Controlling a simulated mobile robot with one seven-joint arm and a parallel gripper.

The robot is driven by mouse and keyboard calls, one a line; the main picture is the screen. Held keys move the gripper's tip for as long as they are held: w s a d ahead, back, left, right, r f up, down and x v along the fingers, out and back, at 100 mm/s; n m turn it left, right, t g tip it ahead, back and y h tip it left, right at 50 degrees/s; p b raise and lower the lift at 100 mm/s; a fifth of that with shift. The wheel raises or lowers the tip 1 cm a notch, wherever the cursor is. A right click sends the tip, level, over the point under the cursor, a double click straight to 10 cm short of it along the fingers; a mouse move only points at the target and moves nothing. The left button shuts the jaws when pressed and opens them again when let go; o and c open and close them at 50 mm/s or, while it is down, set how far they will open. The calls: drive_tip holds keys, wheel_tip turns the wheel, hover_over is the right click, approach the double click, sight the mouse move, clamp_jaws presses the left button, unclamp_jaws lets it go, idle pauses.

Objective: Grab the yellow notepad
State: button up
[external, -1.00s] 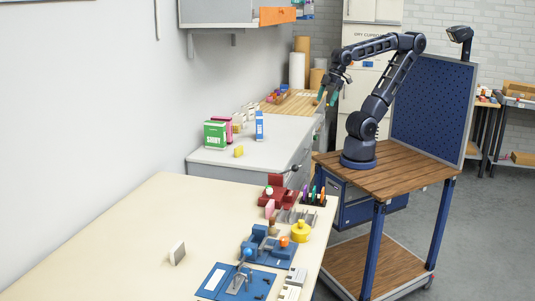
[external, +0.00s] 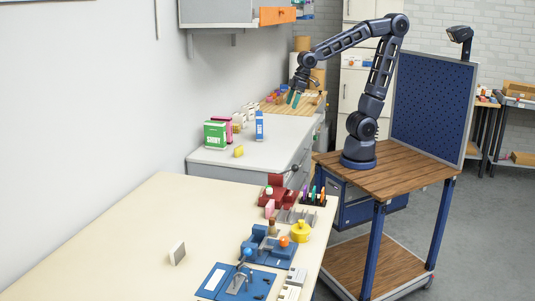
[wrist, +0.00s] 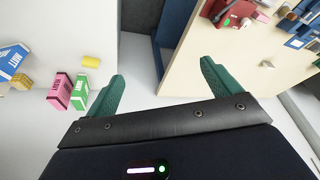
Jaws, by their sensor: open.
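A small yellow pad (external: 239,151), which appears to be the notepad, lies on the light grey counter in front of the green box. In the wrist view it is a small yellow piece (wrist: 91,62) at the upper left, beside the green box and outside the space between my fingers. My gripper (external: 293,98) hangs in the air over the far right part of the counter, well above and away from the pad. Its two teal fingers (wrist: 163,84) are wide apart with nothing between them.
A green box (external: 214,134), a pink box (external: 229,121) and a blue box (external: 259,126) stand behind the pad. Another yellow item (wrist: 28,85) is near them. The counter's right part is clear.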

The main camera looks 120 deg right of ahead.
drive_tip(key=w+d+f+m, duration=0.2)
drive_tip(key=w+d+f, duration=0.3)
drive_tip(key=w+d, duration=0.3)
drive_tip(key=m+g+h, duration=0.2)
drive_tip(key=m+g, duration=0.1)
drive_tip(key=m, duration=0.3)
approach(239, 147)
drive_tip(key=f, duration=0.2)
drive_tip(key=shift+d+x, duration=0.15)
drive_tip(key=shift+x, duration=2.4)
drive_tip(key=shift+d+x, duration=0.15)
drive_tip(key=shift+x, duration=2.4)
drive_tip(key=shift+w+r, duration=0.1)
drive_tip(key=shift+w, duration=0.1)
drive_tip(key=c, duration=1.1)
